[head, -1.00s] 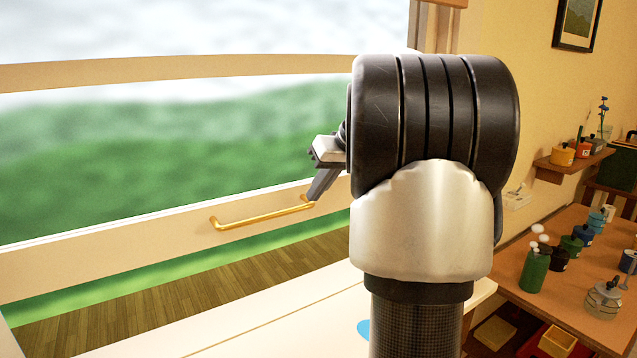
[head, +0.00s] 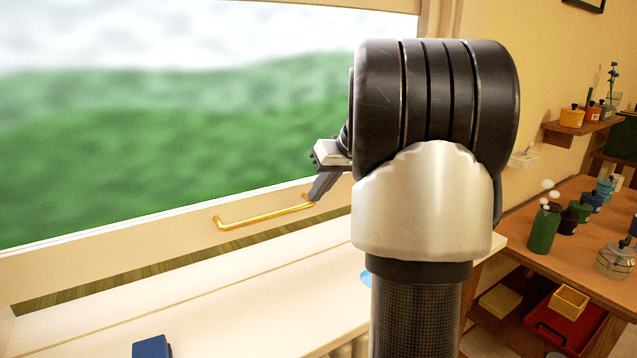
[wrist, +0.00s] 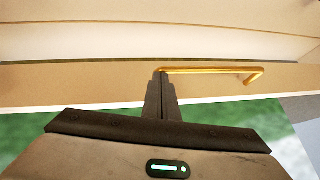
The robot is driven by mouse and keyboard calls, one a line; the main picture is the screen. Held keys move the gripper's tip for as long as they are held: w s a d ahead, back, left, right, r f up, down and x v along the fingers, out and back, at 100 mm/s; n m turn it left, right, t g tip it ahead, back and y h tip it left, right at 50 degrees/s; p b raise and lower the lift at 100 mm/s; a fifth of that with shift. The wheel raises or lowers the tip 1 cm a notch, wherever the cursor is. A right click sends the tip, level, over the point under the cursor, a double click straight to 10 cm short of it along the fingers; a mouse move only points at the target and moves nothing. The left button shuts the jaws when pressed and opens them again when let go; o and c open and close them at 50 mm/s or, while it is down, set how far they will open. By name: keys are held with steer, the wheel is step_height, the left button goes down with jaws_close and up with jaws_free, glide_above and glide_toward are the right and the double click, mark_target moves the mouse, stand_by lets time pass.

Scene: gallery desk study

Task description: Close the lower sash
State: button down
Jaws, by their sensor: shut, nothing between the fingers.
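The lower sash (head: 120,243) is a cream window frame with a brass bar handle (head: 265,217) along its bottom rail. A narrow gap showing wooden floor (head: 150,277) is visible between the rail and the sill (head: 200,307). My gripper (head: 312,197) is shut at the right end of the handle, with nothing seen between its fingers. In the wrist view the fingertips (wrist: 161,74) are at the left end of the handle (wrist: 205,70); whether they touch it I cannot tell. My arm hides the right part of the sash.
A blue object (head: 151,346) lies on the surface below the window. To the right, a wooden desk (head: 545,277) holds several jars, with trays beneath. A wall shelf (head: 585,130) holds small pots. The sill left of my arm is mostly clear.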

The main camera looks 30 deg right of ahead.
step_height(320, 180, down, 9)
steer(key=b, duration=0.5)
steer(key=shift+f, duration=0.15)
steer(key=shift+a, duration=0.1)
